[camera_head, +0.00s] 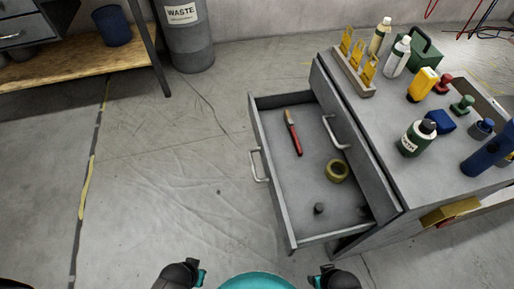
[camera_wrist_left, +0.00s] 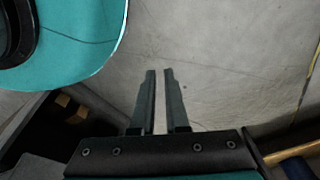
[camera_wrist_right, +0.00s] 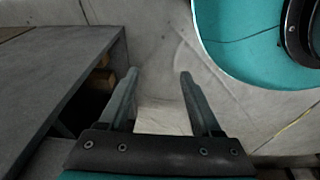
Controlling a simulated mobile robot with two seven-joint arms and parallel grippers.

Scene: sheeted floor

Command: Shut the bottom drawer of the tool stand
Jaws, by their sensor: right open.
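The grey tool stand (camera_head: 385,165) is at the right of the head view. Its bottom drawer (camera_head: 318,190) is pulled well out to the left, with a bar handle (camera_head: 257,165) on its front. A second handle (camera_head: 335,132) is on the stand's face above it. My left gripper (camera_wrist_left: 159,72) points at bare floor with a narrow, empty gap between its fingers. My right gripper (camera_wrist_right: 159,73) is open and empty over the floor, with a grey panel to its left. In the head view only arm parts show at the bottom edge, away from the drawer.
In the drawer lie a red-handled tool (camera_head: 293,133), a yellow tape roll (camera_head: 337,171) and small dark pieces. Bottles and other items crowd the stand's top. A waste bin (camera_head: 188,40) and a wooden-shelved bench (camera_head: 80,68) stand at the back left. Floor left of the drawer is clear.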

